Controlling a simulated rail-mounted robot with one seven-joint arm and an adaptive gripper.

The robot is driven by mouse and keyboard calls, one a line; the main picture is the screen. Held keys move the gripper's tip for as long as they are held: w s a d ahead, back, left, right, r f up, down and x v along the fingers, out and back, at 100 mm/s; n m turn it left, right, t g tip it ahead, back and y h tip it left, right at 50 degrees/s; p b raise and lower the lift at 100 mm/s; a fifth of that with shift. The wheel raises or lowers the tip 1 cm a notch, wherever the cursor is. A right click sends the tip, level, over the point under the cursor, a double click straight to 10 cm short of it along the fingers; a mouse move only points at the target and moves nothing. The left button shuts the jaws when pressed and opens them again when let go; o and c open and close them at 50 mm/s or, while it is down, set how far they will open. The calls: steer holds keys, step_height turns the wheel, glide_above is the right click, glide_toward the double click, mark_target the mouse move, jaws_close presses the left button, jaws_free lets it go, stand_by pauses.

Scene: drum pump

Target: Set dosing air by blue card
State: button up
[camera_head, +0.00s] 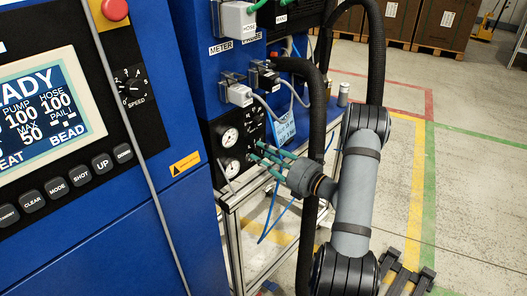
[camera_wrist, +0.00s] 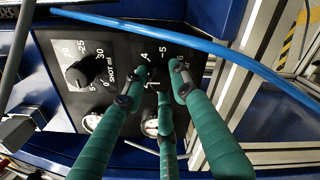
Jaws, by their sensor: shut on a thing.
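My gripper (camera_head: 258,155) has teal fingers and reaches the black panel (camera_head: 250,125) on the blue cabinet's side. In the wrist view my gripper (camera_wrist: 153,75) is shut around a control on the panel, which I take to be the dosing air knob. The fingers hide most of that knob; scale figures 4 and 5 show around it. The shot knob (camera_wrist: 80,75), marked "SHOT ml", is beside it, untouched. The blue card (camera_head: 284,128) hangs right of the panel; its writing is too small to read. Two round gauges (camera_head: 229,137) are left of the fingers.
A blue hose (camera_wrist: 200,42) crosses in front of the panel above the fingertips. A thick black hose (camera_head: 314,100) hangs close beside my arm. Grey connectors (camera_head: 236,93) stick out above the panel. A metal frame (camera_head: 240,200) stands below. The floor to the right is open.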

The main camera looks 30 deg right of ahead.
steer(key=shift+w+d+r, duration=0.1)
steer(key=shift+d+r, duration=0.05)
steer(key=shift+d, duration=0.15)
steer(key=o, duration=0.9)
steer(key=shift+o, duration=1.2)
steer(key=shift+a, duration=0.1)
steer(key=v, duration=1.2)
steer(key=shift+a, duration=0.1)
